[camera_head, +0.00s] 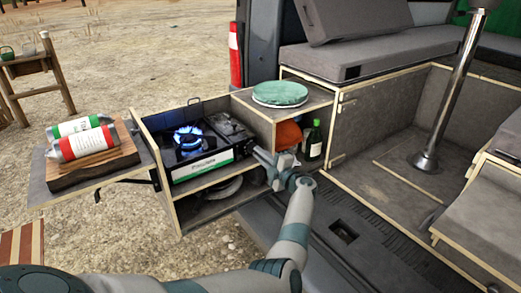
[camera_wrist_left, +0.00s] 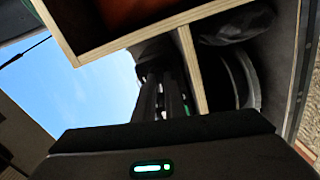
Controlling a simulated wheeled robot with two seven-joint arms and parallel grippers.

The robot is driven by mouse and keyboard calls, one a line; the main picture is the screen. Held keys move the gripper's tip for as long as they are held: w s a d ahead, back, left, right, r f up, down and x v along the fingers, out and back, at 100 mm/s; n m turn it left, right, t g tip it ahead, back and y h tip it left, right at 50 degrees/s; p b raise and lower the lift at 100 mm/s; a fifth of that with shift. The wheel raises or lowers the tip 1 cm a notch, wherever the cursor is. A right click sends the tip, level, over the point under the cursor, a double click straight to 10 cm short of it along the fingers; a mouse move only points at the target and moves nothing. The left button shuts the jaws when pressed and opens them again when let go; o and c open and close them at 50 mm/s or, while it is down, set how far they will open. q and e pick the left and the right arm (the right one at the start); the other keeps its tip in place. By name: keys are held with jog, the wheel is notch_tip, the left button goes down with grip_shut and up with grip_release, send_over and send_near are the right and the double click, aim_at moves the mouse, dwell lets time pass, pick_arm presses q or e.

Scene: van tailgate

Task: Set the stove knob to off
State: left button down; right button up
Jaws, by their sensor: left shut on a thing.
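The camping stove (camera_head: 203,156) sits in the pull-out kitchen box, with a blue flame (camera_head: 188,137) burning on its left burner. My left gripper (camera_head: 256,151) reaches to the right end of the stove's front panel. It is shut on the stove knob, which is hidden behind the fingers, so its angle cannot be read. In the left wrist view the dark fingers (camera_wrist_left: 163,97) point away between wooden box panels, and the knob cannot be made out. My right gripper is not in view.
A green plate (camera_head: 280,93) lies on the box top, above an orange item (camera_head: 288,135) and a green bottle (camera_head: 313,140). A side shelf (camera_head: 52,185) holds a wooden board with two canisters (camera_head: 84,142). Dark cookware (camera_head: 219,188) sits below the stove.

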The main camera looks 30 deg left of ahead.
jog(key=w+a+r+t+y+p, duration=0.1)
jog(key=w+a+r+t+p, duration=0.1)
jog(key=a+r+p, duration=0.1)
pick_arm(q)
jog(key=shift+s+f+m+p, duration=0.1)
jog(key=shift+m+p, duration=1.95)
jog(key=shift+m, duration=5.85)
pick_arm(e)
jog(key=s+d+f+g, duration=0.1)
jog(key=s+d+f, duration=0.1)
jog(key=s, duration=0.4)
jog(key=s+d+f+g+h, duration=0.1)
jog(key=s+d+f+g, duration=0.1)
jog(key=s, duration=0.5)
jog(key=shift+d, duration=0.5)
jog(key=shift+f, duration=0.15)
pick_arm(q)
jog(key=c, duration=1.8)
grip_release()
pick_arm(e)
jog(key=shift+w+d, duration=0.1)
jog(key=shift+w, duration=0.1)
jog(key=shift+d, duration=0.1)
